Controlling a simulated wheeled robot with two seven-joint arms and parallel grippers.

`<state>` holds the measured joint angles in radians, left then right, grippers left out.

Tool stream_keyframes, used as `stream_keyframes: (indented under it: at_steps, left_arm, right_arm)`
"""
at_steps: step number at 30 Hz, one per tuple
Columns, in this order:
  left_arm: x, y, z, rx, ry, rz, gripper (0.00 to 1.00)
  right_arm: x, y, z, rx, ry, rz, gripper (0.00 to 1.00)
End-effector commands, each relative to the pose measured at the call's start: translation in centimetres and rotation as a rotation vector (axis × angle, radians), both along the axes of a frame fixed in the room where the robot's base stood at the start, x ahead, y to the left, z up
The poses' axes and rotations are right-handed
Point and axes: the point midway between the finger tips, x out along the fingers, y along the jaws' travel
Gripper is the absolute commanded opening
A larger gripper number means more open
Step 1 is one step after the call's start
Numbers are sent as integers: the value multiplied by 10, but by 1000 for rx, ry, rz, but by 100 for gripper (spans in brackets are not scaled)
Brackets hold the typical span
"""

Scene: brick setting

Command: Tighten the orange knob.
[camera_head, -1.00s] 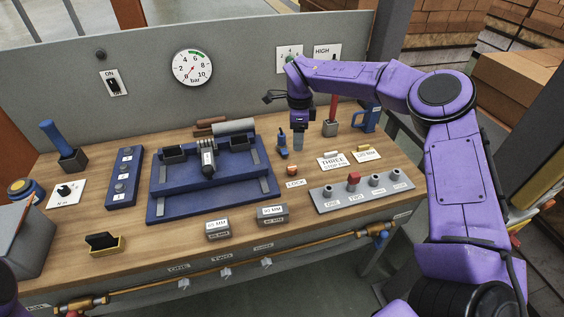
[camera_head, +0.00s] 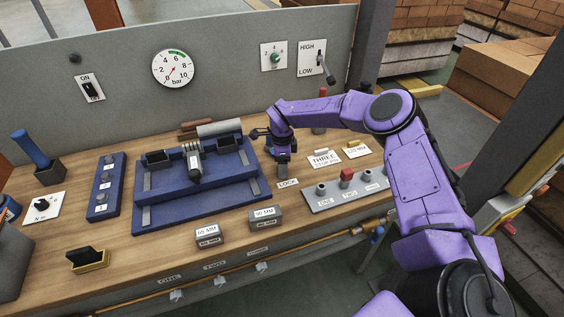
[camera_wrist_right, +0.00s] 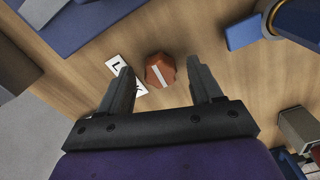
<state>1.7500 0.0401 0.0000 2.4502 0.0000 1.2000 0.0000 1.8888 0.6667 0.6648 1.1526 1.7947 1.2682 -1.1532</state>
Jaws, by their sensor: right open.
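The orange knob (camera_wrist_right: 161,69) shows in the right wrist view as a faceted cap with a pale stripe across its top. It sits on the wooden bench beside the white LOCK label (camera_wrist_right: 116,64), which one finger partly covers. My right gripper (camera_wrist_right: 158,70) is open, pointing down, with one finger on each side of the knob in that view. I see no contact, and the height left above the knob is unclear. In the head view the right gripper (camera_head: 284,173) is low over the bench behind the LOCK label (camera_head: 288,183) and hides the knob. My left gripper is out of view.
The blue fixture (camera_head: 228,190) stands left of the right gripper. A grey block with ONE and TWO buttons (camera_head: 318,202) is close on the right. The 90 MM block (camera_head: 265,221) is in front. A gauge (camera_head: 173,68) hangs on the back panel.

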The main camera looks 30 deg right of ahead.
Motion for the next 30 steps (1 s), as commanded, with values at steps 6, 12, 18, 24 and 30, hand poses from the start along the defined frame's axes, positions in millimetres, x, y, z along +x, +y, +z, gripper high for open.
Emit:
stream_keyframes:
  at_steps: [6, 12, 18, 24, 30]
  left_arm:
    - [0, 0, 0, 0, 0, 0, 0]
    - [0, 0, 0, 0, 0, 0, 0]
    - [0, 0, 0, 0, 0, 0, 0]
    - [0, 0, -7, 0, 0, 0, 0]
    - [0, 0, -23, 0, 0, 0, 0]
  right_arm:
    - [0, 0, -3, 0, -1, 0, 65]
    - [0, 0, -3, 0, -1, 0, 19]
    - [0, 0, -3, 0, -1, -3, 8]
    - [0, 0, -5, 0, -1, -44, 9]
    - [1, 0, -7, 0, -3, -159, 9]
